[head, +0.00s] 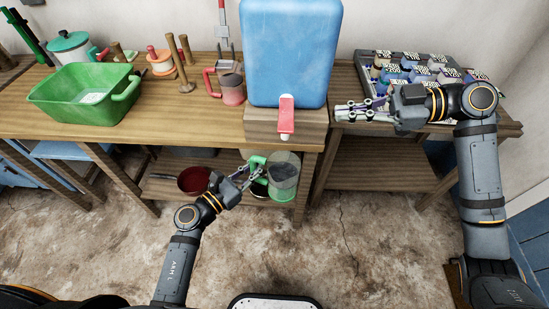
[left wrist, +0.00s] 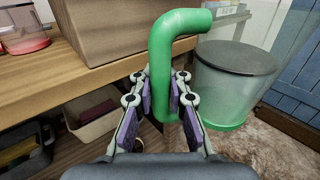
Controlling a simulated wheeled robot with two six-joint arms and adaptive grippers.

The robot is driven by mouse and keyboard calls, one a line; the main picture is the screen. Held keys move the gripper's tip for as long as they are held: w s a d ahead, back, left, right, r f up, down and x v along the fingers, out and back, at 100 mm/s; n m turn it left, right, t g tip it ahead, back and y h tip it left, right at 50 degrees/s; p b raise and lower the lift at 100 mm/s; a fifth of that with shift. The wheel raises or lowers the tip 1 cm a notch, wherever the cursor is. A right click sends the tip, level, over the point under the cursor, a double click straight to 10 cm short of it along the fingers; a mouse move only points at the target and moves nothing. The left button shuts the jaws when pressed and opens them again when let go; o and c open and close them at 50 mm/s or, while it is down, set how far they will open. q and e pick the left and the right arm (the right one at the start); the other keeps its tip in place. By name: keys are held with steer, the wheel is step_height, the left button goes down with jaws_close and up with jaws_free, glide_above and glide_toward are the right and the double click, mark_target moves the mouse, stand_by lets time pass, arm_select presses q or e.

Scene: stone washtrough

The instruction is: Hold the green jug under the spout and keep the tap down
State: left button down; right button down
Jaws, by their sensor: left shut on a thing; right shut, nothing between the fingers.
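The green jug (head: 284,182) has a see-through body, a green base and a dark grey round top. My left gripper (head: 250,176) is shut on its green handle (left wrist: 178,45), with a purple-padded finger on either side. The jug (left wrist: 235,90) looks upright, held in front of the bench and below the tap in the head view.
The tank stands on a wooden block (head: 285,120) at the bench's right end. A red-handled mug (head: 231,88) is left of it. A green basin (head: 85,94) is farther left. A tray of small items (head: 420,70) lies on the right table. A dark red bowl (head: 193,180) is on the lower shelf.

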arm_select(q)
steer(key=s, duration=0.6)
stand_by(0.7)
